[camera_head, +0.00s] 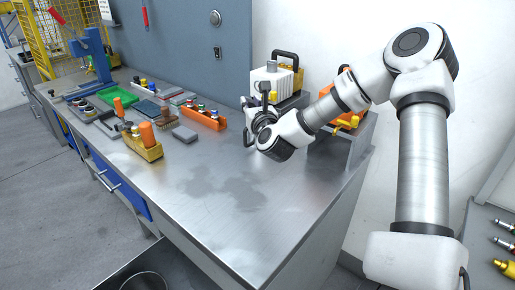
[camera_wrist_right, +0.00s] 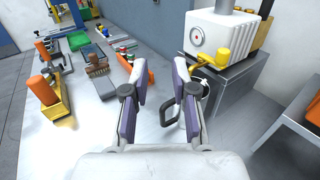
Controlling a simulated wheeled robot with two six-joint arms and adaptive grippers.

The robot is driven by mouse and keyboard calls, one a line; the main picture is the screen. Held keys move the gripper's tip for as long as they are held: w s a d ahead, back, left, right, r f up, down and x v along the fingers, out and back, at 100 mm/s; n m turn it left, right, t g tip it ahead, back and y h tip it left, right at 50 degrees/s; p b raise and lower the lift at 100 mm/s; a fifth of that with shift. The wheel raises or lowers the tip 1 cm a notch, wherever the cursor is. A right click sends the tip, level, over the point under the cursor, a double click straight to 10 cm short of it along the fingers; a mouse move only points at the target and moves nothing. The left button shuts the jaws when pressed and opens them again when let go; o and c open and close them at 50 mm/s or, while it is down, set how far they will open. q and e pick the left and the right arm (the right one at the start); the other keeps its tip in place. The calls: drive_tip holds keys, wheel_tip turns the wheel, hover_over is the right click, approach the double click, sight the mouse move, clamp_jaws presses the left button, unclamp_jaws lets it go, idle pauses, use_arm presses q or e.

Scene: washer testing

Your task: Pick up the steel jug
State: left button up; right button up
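My right gripper (camera_head: 257,108) reaches over the far right part of the steel bench in the head view, beside a white boxy machine. In the right wrist view, its two purple-padded fingers (camera_wrist_right: 160,75) stand apart. A thin dark loop, like a handle (camera_wrist_right: 167,112), shows beside the right finger. Some pale, shiny surface (camera_wrist_right: 206,84) shows just past that finger. I cannot tell whether these belong to the steel jug, as the finger hides most of that spot. No jug shows clearly in the head view. My left gripper is out of view.
The white machine (camera_wrist_right: 213,42) with a yellow tap stands on a grey stand at the right. An orange tray (camera_head: 205,117), a yellow tray (camera_head: 143,144) and a green tray (camera_head: 117,97) sit on the bench's left side. The bench's front middle (camera_head: 235,200) is clear.

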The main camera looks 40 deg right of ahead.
drive_tip(key=b, duration=0.8)
approach(246, 140)
wheel_tip(246, 140, up, 6)
drive_tip(key=w+d, duration=0.2)
drive_tip(key=w, duration=0.1)
drive_tip(key=f+b, duration=0.6)
drive_tip(key=shift+s+a+f+b, duration=0.15)
drive_tip(key=shift+s+a+b, duration=0.05)
drive_tip(key=shift+s+b, duration=0.1)
drive_tip(key=shift+w+d+f, duration=0.15)
drive_tip(key=shift+w, duration=0.05)
drive_tip(key=x, duration=0.7)
drive_tip(key=shift+w+r, duration=0.35)
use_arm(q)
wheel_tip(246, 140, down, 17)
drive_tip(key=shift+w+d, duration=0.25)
use_arm(e)
clamp_jaws()
